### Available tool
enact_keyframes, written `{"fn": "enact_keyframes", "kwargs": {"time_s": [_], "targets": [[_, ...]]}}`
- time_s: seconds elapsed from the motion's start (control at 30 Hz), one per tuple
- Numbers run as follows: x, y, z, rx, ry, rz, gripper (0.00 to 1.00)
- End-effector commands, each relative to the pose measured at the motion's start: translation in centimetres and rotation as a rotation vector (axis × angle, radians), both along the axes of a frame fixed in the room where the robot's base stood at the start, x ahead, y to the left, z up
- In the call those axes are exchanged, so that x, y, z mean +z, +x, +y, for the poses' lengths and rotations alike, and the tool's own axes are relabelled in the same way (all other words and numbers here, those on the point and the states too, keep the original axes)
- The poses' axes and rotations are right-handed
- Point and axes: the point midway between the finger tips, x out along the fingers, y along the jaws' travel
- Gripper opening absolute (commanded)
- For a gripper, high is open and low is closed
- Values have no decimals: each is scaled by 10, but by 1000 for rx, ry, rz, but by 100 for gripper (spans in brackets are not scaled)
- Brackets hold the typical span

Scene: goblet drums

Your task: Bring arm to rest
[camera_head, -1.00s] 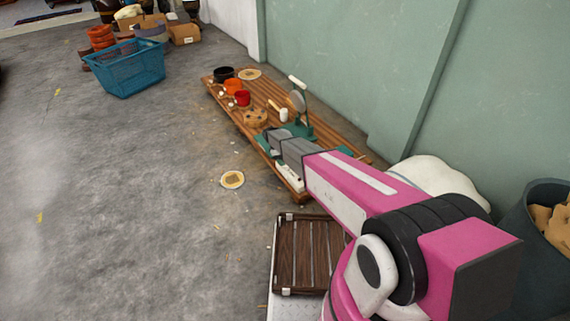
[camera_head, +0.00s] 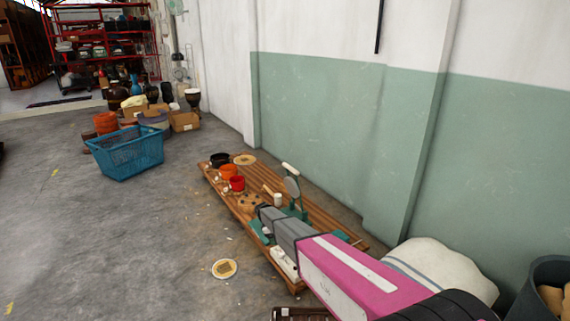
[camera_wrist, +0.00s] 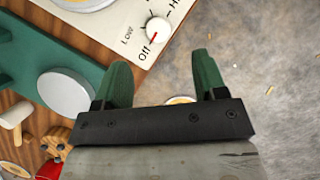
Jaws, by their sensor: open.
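My gripper (camera_wrist: 162,84) shows in the wrist view with two green fingers set apart and nothing between them. It is over the edge of a low wooden slatted platform (camera_head: 318,226). A white panel with a red-and-white knob marked Low and Off (camera_wrist: 157,29) is just beyond the fingers, apart from them.
The platform holds a green stand with a disc (camera_head: 292,190), a red cup (camera_head: 237,184), an orange cup (camera_head: 229,172) and a black pot (camera_head: 220,160). A blue basket (camera_head: 128,153) stands at left. A wall (camera_head: 320,130) runs behind. A white sack (camera_head: 440,266) lies at right.

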Motion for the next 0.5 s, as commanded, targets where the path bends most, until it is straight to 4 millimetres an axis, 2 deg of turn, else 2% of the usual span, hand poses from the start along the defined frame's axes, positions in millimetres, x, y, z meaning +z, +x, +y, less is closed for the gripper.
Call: {"fn": "enact_keyframes", "kwargs": {"time_s": [0.03,0.17,0.3,0.37,0.5], "targets": [[15,-18,-20,-46,10,-14,65],[56,-64,-73,-227,51,-71,65],[102,-123,-130,-464,102,-135,65],[122,-149,-152,-567,124,-163,65],[165,-215,-199,-813,173,-220,65]]}}
